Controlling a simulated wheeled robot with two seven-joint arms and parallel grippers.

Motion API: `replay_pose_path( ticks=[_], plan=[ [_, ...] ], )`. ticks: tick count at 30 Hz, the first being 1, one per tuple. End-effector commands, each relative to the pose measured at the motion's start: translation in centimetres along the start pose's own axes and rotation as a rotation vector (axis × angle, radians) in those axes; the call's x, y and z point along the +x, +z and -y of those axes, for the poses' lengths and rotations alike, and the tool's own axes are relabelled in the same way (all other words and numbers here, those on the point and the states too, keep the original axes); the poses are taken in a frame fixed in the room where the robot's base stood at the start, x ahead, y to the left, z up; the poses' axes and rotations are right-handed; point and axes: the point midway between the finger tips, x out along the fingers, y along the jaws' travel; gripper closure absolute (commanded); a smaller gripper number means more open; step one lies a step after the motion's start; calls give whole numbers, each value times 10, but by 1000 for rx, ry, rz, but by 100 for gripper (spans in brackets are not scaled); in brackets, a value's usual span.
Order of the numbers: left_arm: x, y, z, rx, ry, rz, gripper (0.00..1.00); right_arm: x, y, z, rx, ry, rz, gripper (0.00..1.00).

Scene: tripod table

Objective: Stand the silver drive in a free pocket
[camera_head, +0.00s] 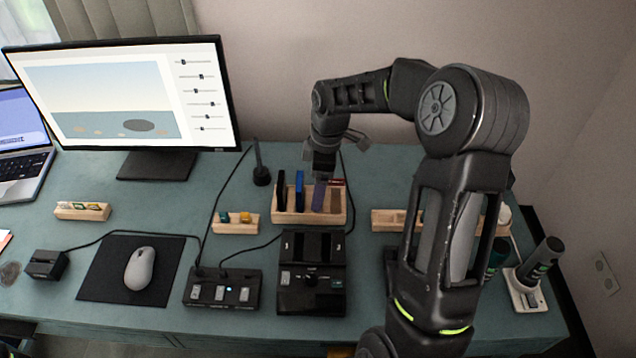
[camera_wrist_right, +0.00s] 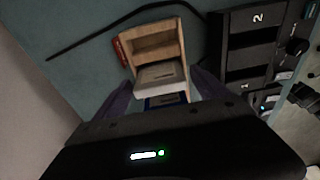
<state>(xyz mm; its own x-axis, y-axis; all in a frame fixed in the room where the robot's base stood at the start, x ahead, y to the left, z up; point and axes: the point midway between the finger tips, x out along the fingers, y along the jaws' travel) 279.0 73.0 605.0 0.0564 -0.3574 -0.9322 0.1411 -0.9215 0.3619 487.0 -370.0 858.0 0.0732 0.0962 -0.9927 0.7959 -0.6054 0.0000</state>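The silver drive (camera_wrist_right: 161,76) shows in the right wrist view between the fingers of my right gripper (camera_wrist_right: 163,84). It is at the wooden rack (camera_wrist_right: 150,30), beside a blue drive (camera_wrist_right: 165,100). The fingers lie close along its two sides; whether they touch it is unclear. In the head view my right gripper (camera_head: 321,180) reaches down over the right half of the rack (camera_head: 300,219) and mostly hides the silver drive. The blue drive (camera_head: 300,188) and a black drive (camera_head: 281,190) stand upright to its left. Bare wood shows at the rack's right end. My left gripper is out of view.
A black two-slot dock (camera_head: 312,275) stands in front of the rack. A small wooden holder (camera_head: 236,224) is to its left, and another (camera_head: 385,220) to its right. A red object (camera_head: 337,182) lies behind the rack. Cables cross the table near the rack.

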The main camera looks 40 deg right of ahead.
Motion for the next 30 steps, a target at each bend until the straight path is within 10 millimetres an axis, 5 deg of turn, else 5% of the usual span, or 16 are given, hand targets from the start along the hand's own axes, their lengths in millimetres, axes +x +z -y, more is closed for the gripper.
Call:
replay_pose_path(
  ticks=[13, 30],
  plan=[
    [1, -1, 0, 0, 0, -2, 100, -6, 0, -1, 0, 3, 0, 11],
    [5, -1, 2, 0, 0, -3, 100, -78, 0, 0, 0, 0, 0, 11]
  ],
)
